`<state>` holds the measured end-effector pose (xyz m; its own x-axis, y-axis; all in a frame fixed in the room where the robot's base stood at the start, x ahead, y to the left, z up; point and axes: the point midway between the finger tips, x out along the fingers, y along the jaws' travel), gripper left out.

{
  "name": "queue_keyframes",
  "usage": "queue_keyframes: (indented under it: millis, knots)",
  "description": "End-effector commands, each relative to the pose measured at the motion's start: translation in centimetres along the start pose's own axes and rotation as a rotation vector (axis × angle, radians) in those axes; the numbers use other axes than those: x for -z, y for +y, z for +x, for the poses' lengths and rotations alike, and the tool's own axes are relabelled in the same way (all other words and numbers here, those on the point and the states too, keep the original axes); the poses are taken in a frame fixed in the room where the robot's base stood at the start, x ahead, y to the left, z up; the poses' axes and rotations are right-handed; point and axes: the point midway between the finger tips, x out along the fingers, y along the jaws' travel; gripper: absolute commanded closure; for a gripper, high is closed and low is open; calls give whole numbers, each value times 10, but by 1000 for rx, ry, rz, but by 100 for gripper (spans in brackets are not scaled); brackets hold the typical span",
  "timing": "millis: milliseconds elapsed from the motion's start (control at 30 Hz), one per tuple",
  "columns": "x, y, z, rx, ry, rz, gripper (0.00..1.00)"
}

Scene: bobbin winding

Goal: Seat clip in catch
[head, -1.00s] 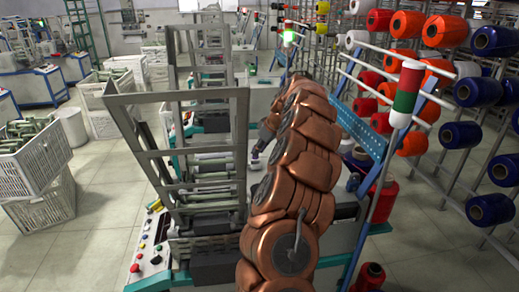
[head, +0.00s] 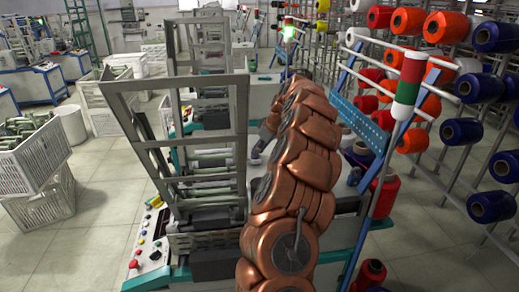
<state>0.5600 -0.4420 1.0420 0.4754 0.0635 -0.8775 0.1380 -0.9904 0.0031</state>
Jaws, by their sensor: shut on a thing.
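My gripper (head: 257,151) shows small and partly hidden left of my copper-coloured arm, at the right side of the winding machine's grey frame (head: 243,130). It points down and to the left. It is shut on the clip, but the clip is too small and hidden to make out. I cannot make out the catch. My arm covers much of the machine's right side.
A control panel (head: 150,240) with coloured buttons is at the machine's front left. Crates (head: 32,165) of bobbins stand on the left. A blue perforated bracket (head: 362,128) and racks of coloured spools (head: 411,90) stand on the right.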

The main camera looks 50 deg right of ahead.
Motion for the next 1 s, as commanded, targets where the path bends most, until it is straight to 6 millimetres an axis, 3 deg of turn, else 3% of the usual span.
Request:
queue_keyframes:
  millis: [433, 467, 700, 1000]
  knots:
    - [-3, 0, 5, 0, 0, 0, 100]
    - [-3, 0, 5, 0, 0, 0, 75]
    - [-3, 0, 5, 0, 0, 0, 50]
    - [-3, 0, 5, 0, 0, 0, 47]
